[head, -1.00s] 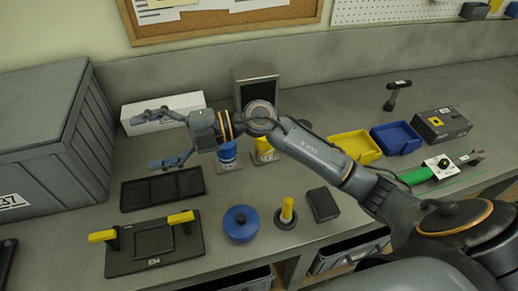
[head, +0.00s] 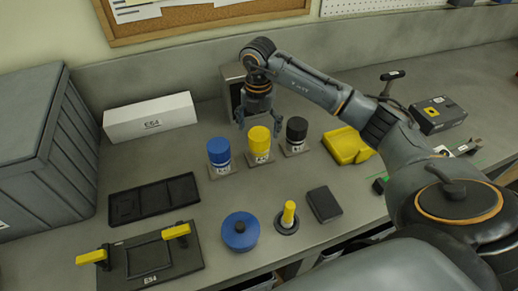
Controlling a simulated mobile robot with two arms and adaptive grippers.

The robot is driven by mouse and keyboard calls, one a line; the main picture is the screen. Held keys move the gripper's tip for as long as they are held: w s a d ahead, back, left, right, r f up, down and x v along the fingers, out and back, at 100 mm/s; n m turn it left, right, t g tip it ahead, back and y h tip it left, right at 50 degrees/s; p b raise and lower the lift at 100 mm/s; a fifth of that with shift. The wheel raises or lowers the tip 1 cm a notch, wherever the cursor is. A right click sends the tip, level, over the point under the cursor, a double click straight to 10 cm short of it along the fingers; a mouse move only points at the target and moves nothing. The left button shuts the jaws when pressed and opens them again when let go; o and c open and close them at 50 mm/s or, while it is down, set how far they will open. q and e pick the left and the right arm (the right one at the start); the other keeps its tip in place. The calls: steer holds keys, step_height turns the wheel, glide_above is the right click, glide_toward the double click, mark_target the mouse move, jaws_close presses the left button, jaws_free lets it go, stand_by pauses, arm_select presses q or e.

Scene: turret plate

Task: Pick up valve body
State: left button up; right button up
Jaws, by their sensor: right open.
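My right gripper (head: 259,122) points down, open, with its two fingers apart just behind and above the yellow-topped cylinder (head: 260,141). I see nothing between the fingers. A blue-topped cylinder (head: 219,151) stands to the left and a black-topped one (head: 297,131) to the right, each on a small grey base. No part is clearly marked as the valve body; I cannot tell which it is. In front are a round blue part with a dark knob (head: 240,231), a yellow peg on a dark round base (head: 288,216) and a black block (head: 324,204). My left gripper is not in view.
A black tray (head: 154,199) and a black plate with yellow handles (head: 150,259) lie at the left. Behind are a white box (head: 150,117), a large grey crate (head: 40,150) and a dark-faced box. A yellow bin (head: 348,146) and a dark box (head: 438,115) stand right.

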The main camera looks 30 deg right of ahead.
mark_target(259, 133)
step_height(259, 133, down, 2)
steer(key=shift+s+f+p, duration=0.15)
steer(key=shift+f+p, duration=0.35)
steer(key=shift+p, duration=0.2)
steer(key=f, duration=0.1)
steer(key=f+p, duration=0.2)
steer(key=shift+s+a+f, duration=0.1)
steer(key=shift+s+f, duration=0.15)
steer(key=shift+f, duration=0.5)
steer(key=shift+w+r, duration=0.1)
jaws_close()
